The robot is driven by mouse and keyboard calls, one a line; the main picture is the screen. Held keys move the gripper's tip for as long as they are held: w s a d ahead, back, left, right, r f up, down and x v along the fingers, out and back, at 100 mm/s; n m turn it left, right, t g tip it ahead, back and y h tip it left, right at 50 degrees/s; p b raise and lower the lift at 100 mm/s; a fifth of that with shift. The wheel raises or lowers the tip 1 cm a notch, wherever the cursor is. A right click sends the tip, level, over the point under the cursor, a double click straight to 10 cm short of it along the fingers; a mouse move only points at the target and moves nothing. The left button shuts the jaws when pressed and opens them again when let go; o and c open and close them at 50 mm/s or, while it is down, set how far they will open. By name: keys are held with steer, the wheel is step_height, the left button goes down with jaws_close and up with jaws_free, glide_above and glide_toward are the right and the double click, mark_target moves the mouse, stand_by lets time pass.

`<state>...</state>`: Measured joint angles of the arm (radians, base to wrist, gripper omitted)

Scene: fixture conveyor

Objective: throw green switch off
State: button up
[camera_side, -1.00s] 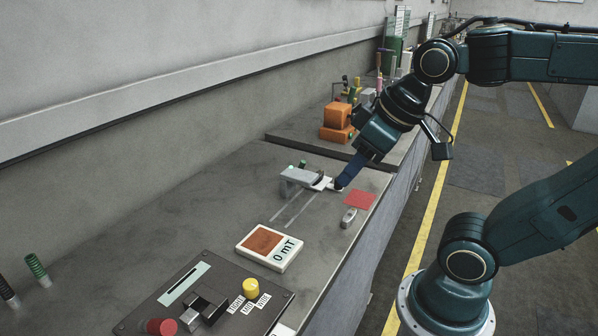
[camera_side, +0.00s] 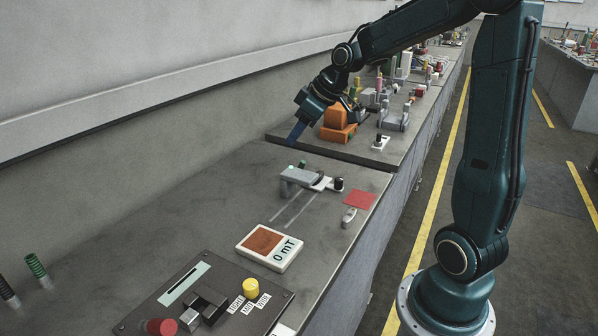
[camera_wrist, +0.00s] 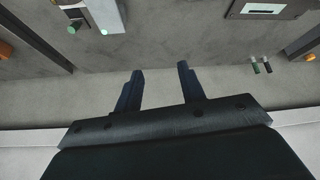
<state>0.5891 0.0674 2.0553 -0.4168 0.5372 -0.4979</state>
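A green ribbed post (camera_side: 36,266) stands on the bench at the far left of the side view, tilted a little, beside a black ribbed post (camera_side: 8,292). The green post (camera_wrist: 254,67) and the dark post (camera_wrist: 267,66) also show at the right of the wrist view. I cannot tell which way the green post is set as a switch. My gripper (camera_side: 296,133) hangs above the back of the bench near the wall, well away from the posts. In the wrist view my gripper (camera_wrist: 159,74) has its two fingers apart with nothing between them.
A grey bracket (camera_side: 299,176) with small green knobs stands mid-bench. An orange block (camera_side: 337,124) is behind. In front are a 0 mT meter (camera_side: 269,248), a yellow knob (camera_side: 251,288) and a dark control panel (camera_side: 150,316). The bench between bracket and green post is clear.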

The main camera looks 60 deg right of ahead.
steer(key=w+d+f+t, duration=0.1)
steer(key=w+d+f, duration=0.15)
steer(key=d, duration=0.35)
steer(key=w+d+f, duration=0.1)
steer(key=d+f, duration=0.3)
steer(key=d, duration=0.2)
steer(key=t, duration=0.2)
glide_toward(301, 167)
step_height(301, 167, up, 3)
steer(key=s+d, duration=0.1)
steer(key=shift+d+f, duration=0.2)
steer(key=x, duration=1.3)
steer(key=shift+w+a+f, duration=0.1)
steer(key=shift+a+f, duration=0.1)
steer(key=shift+f, duration=0.25)
